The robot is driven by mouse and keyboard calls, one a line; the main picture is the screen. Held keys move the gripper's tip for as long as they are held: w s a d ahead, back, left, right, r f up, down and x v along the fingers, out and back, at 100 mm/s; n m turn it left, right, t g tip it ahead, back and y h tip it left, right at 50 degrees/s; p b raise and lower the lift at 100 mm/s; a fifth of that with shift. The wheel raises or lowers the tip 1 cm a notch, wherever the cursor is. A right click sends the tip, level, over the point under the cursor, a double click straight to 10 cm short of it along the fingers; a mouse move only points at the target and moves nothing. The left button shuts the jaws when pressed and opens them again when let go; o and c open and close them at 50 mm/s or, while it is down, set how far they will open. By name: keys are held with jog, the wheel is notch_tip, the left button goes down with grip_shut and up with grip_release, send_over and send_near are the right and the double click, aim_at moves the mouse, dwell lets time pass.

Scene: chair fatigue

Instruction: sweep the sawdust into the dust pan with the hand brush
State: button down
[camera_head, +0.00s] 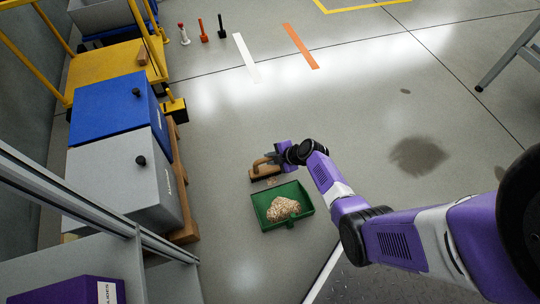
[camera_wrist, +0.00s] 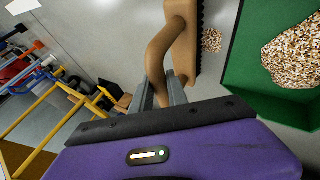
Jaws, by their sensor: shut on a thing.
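The green dust pan (camera_head: 259,205) lies on the floor with a heap of sawdust (camera_head: 284,208) in it. Both also show at the right of the wrist view, the pan (camera_wrist: 240,70) and the heap (camera_wrist: 294,58). The wooden hand brush (camera_head: 262,168) is just beyond the pan's far edge in the head view. My gripper (camera_head: 273,157) is shut on the brush's curved handle (camera_wrist: 160,48), with its fingers partly hidden behind the handle. A small patch of sawdust (camera_wrist: 212,40) lies on the floor between the brush bristles and the pan.
Blue (camera_head: 108,105) and grey (camera_head: 120,175) boxes on a wooden pallet stand to the left. A yellow-framed cart (camera_head: 105,62) is beyond them. Small posts (camera_head: 203,32) stand at the back. A dark stain (camera_head: 418,155) marks the floor at right. Floor around the pan is mostly clear.

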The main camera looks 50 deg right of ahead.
jog(key=shift+s+a, duration=0.1)
jog(key=shift+s+a+f, duration=0.1)
jog(key=shift+s+a, duration=0.45)
jog(key=shift+s, duration=0.3)
jog(key=shift+s+a+p, duration=0.3)
jog(key=shift+s+a, duration=0.3)
jog(key=shift+s, duration=0.2)
jog(key=shift+r, duration=0.2)
notch_tip(320, 180, up, 7)
jog(key=p, duration=0.5)
jog(key=shift+f, duration=0.1)
